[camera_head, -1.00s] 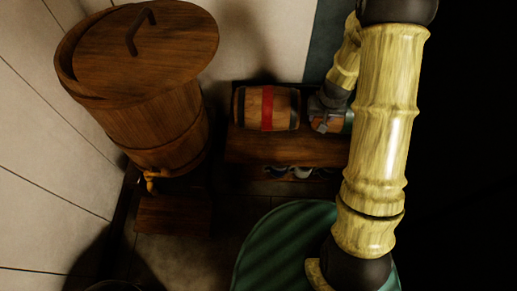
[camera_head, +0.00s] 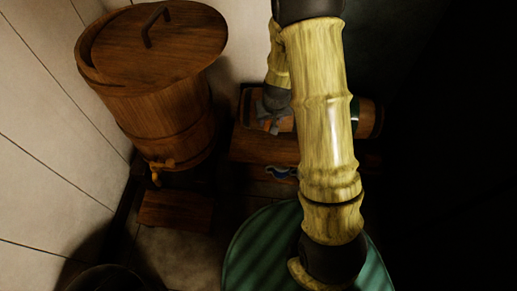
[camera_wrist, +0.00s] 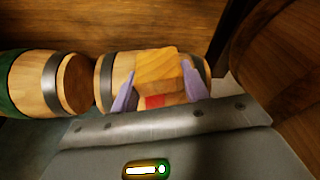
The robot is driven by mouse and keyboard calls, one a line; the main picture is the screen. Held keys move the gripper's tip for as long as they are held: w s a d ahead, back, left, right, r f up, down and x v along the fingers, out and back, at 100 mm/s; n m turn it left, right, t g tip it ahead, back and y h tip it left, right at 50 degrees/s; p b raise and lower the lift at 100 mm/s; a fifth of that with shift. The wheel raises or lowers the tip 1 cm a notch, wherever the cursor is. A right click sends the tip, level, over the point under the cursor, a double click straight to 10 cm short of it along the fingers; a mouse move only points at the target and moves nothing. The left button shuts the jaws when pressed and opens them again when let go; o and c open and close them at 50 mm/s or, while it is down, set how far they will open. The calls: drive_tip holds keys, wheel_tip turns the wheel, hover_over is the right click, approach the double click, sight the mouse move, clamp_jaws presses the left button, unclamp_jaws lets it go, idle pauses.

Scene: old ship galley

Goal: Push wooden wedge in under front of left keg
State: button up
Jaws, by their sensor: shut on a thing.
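The left keg (camera_head: 247,106), small and wooden, lies on its side on a wooden shelf (camera_head: 260,150). In the wrist view the same keg (camera_wrist: 115,72), with its red band and dark metal hoops, is behind my gripper's fingers. My gripper (camera_head: 272,120) is over the left keg and hides much of it. In the wrist view my gripper (camera_wrist: 160,84) is shut on the light wooden wedge (camera_wrist: 158,68), which overlaps the keg in the picture. I cannot tell whether the wedge touches the keg.
The right keg, with a green band (camera_wrist: 12,85), lies end to end with the left keg; its end (camera_head: 372,118) shows behind my arm. A large lidded wooden barrel (camera_head: 160,90) with a tap stands left of the shelf. A green round surface (camera_head: 250,255) is in front.

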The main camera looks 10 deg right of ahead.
drive_tip(key=shift+a, duration=0.4)
drive_tip(key=f+m+b, duration=0.1)
drive_tip(key=f+b, duration=0.1)
drive_tip(key=f, duration=0.2)
drive_tip(key=s+f+m+b, duration=0.1)
drive_tip(key=f+b, duration=0.2)
drive_tip(key=f, duration=0.2)
drive_tip(key=s+f+m+b, duration=0.1)
drive_tip(key=f+b, duration=0.2)
drive_tip(key=f, duration=0.1)
drive_tip(key=shift+s+f+h, duration=0.1)
drive_tip(key=shift+f+h, duration=0.1)
drive_tip(key=shift+h, duration=0.2)
drive_tip(key=shift+f+b, duration=0.25)
drive_tip(key=shift+b, duration=0.05)
drive_tip(key=shift+r, duration=0.1)
drive_tip(key=shift+f+b, duration=1.25)
drive_tip(key=shift+f, duration=0.1)
